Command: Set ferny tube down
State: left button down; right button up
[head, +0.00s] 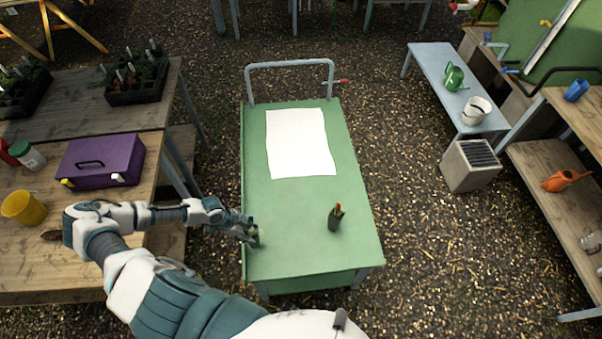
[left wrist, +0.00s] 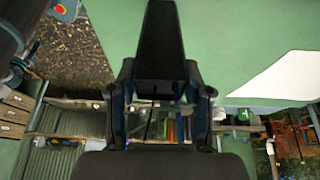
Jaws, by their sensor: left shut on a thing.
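My left gripper (head: 248,230) is over the left side of the green cart top, near its front. It is shut on a small dark green tube (head: 255,238), which I take to be the ferny tube. The tube is mostly hidden by the fingers, and I cannot tell whether its base touches the cart. My right gripper is not in view.
A wooden bench at left holds a purple toolbox (head: 101,160) and yellow cup (head: 23,207).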

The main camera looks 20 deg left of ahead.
pick_arm(q)
jog(key=shift+s+a+r, duration=0.15)
jog(key=shift+a+r, duration=0.1)
jog(key=shift+a, duration=0.55)
jog(key=w+d+f+p, duration=0.3)
jog(key=w+d+f, duration=0.1)
jog(key=w+d, duration=0.7)
jog(key=shift+w+f, duration=0.25)
jog(key=shift+f, duration=0.05)
jog(key=shift+c, duration=2.4)
grip_release()
jog(key=shift+a, duration=0.1)
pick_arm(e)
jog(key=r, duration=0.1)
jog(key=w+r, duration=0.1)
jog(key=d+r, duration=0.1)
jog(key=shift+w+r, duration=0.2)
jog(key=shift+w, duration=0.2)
pick_arm(q)
jog(key=shift+a, duration=0.1)
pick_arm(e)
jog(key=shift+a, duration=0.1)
